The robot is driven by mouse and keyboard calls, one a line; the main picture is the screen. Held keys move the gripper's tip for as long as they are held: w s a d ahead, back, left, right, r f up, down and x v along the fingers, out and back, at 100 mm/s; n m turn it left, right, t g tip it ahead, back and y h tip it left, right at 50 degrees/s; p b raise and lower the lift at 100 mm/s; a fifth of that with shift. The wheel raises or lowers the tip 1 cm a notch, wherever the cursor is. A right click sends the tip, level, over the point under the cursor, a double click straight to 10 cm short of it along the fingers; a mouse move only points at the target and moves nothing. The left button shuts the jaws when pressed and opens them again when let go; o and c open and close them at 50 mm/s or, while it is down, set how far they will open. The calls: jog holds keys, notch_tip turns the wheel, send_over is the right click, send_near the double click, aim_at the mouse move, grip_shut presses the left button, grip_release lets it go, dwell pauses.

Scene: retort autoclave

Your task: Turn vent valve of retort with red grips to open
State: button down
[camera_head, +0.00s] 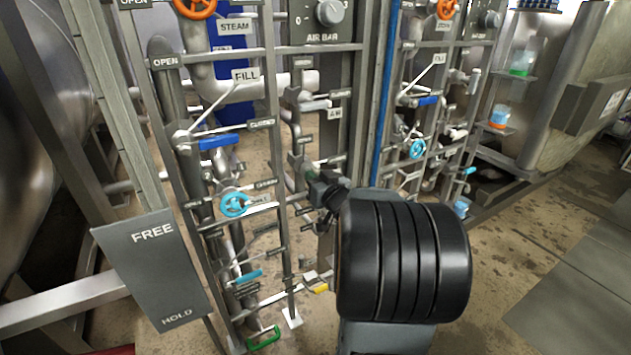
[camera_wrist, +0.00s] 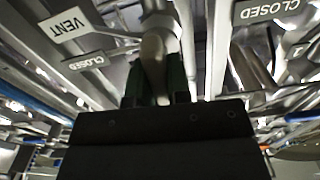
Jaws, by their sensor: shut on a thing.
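The vent valve handle (camera_wrist: 153,52) shows in the wrist view as a pale grey, rounded lever beside the white VENT label (camera_wrist: 66,23). In the head view my gripper (camera_head: 311,170) reaches into the pipe rack, at the middle column of pipes. My black wrist hides part of the rack there, and the handle's exact angle is hard to tell. No red grips show clearly.
The near rack holds a FILL lever with a blue grip (camera_head: 218,142), a light-blue handwheel (camera_head: 233,204), an orange handwheel (camera_head: 195,6) and the AIR BAR knob (camera_head: 329,12). A FREE/HOLD panel (camera_head: 152,270) stands at lower left. Open floor (camera_head: 530,240) lies to the right.

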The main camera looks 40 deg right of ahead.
jog(key=shift+n, duration=0.5)
jog(key=c, duration=1.1)
grip_release()
jog(key=shift+s, duration=0.1)
jog(key=shift+s, duration=0.3)
jog(key=shift+s+a+b, duration=0.3)
jog(key=shift+s+b, duration=0.15)
jog(key=shift+s, duration=1.7)
jog(key=shift+s+a+b, duration=0.3)
jog(key=shift+s+b, duration=0.2)
jog(key=shift+s, duration=1.7)
jog(key=shift+s+a+b, duration=0.3)
jog(key=shift+s+b, duration=0.15)
jog(key=shift+s, duration=1.7)
